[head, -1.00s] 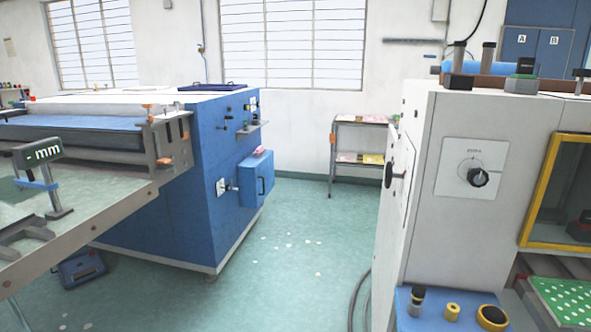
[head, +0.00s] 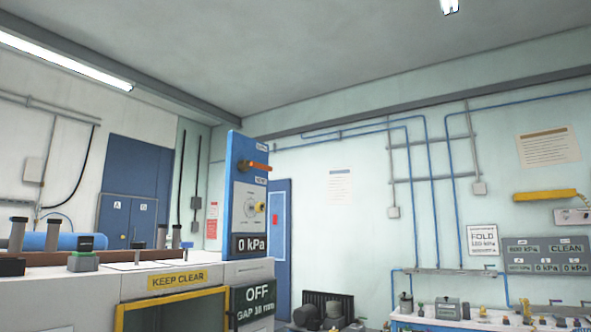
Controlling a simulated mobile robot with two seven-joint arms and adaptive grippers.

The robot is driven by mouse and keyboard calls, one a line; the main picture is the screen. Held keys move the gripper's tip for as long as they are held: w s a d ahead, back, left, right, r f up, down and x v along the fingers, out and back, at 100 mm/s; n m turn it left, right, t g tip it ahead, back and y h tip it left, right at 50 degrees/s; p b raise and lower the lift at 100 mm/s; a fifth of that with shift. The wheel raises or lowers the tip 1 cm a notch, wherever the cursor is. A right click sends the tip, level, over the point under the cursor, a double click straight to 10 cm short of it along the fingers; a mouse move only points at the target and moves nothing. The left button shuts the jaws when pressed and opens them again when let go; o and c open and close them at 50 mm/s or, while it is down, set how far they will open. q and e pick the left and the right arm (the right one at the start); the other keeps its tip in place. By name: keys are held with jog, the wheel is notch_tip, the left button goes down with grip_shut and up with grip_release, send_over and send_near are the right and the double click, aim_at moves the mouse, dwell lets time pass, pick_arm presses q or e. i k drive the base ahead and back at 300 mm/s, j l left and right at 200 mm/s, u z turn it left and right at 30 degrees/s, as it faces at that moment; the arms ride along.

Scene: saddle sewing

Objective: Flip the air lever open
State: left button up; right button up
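A narrow upright blue panel (head: 235,190) stands on the white machine at the centre of the head view. Near its top is an orange lever (head: 257,166), lying roughly level and pointing right. It looks like the air lever, but the small label above it is too small to read. Below it are a grey plate with a round dial and brass knob (head: 261,207), and a display (head: 249,245) reading 0 kPa. Neither of my grippers is in view.
The white machine (head: 185,279) carries a KEEP CLEAR sign, a yellow-framed window (head: 175,309) and an OFF display (head: 255,298). Black and green knobs (head: 84,250) stand on its top. A bench (head: 440,322) with small items runs along the right wall.

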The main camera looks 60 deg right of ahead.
aim_at(259, 165)
jog(key=z, duration=1.75)
jog(key=i+l, duration=0.25)
jog(key=l, duration=0.2)
jog(key=i+l+u, duration=0.15)
jog(key=l, duration=0.25)
jog(key=i+l, duration=0.35)
jog(key=l, duration=0.15)
jog(key=i+l+u, duration=0.15)
jog(key=l, duration=0.3)
jog(key=i+l, duration=0.3)
jog(key=l, duration=0.2)
jog(key=i+l+u, duration=0.15)
jog(key=l, duration=0.35)
jog(key=i+l, duration=0.25)
jog(key=l, duration=0.25)
jog(key=i+l+u, duration=0.15)
jog(key=l, duration=0.35)
